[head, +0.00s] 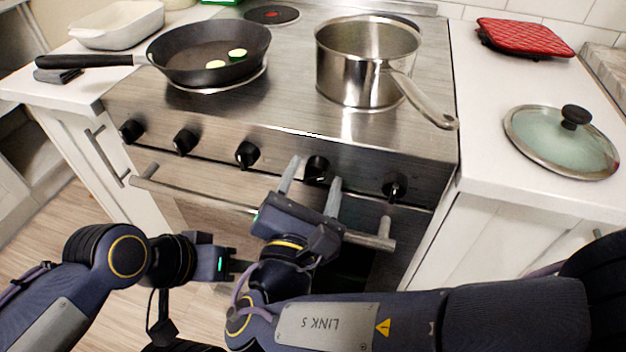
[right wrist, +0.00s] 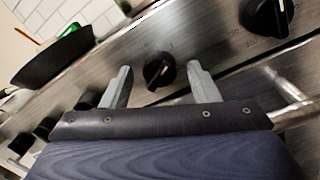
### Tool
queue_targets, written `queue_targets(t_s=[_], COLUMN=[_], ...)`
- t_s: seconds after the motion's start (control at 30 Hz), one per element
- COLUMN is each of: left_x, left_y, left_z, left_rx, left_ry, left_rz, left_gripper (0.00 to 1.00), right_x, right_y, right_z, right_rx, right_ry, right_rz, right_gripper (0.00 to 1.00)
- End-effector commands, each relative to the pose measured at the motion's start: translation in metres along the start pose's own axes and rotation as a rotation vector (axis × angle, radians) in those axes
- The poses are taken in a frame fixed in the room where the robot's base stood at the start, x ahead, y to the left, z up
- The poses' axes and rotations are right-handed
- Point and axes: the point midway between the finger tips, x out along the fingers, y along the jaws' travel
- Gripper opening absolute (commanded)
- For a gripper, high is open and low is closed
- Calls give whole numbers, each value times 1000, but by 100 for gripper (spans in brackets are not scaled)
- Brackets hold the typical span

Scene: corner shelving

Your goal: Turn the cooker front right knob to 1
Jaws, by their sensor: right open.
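The cooker (head: 290,110) has a row of several black knobs on its steel front. My right gripper (head: 315,171) is open, with one pale finger on each side of the second knob from the right (head: 317,166). In the right wrist view this knob (right wrist: 158,70) sits between the open fingertips (right wrist: 158,84), with a gap on both sides. Its setting is too small to read. The rightmost knob (head: 395,186) has temperature figures beside it in the right wrist view (right wrist: 267,17). My left gripper (head: 238,265) is low before the oven, its fingers partly hidden.
The oven handle (head: 200,195) runs below the knobs, close to my right gripper. A frying pan (head: 205,50) and a steel saucepan (head: 345,70) stand on the cooktop; the saucepan's handle points to the front right. A glass lid (head: 545,145) lies on the right counter.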

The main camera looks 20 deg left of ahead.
Motion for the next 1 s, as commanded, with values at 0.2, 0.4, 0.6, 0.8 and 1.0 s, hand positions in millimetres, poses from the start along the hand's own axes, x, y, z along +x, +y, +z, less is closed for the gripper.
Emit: queue_targets(t_s=[0.2, 0.4, 0.6, 0.8, 1.0], left_x=[-1, -4, -7, -7, -7], left_y=[0, 2, 3, 3, 3], left_z=[0, -2, -3, -4, -4], left_rx=[0, 0, 0, 0, 0], left_ry=[0, 0, 0, 0, 0], left_rz=[0, 0, 0, 0, 0], left_gripper=[36, 36, 36, 36, 36], right_x=[-4, -35, -66, -78, -78], right_y=[1, 2, 1, 0, 0], right_z=[0, 1, 0, 0, 0], right_rx=[0, 0, 0, 0, 0], right_ry=[0, 1, 1, 0, -1], right_rz=[1, 6, 3, 1, 0], right_gripper=[55, 55, 55, 55, 55])
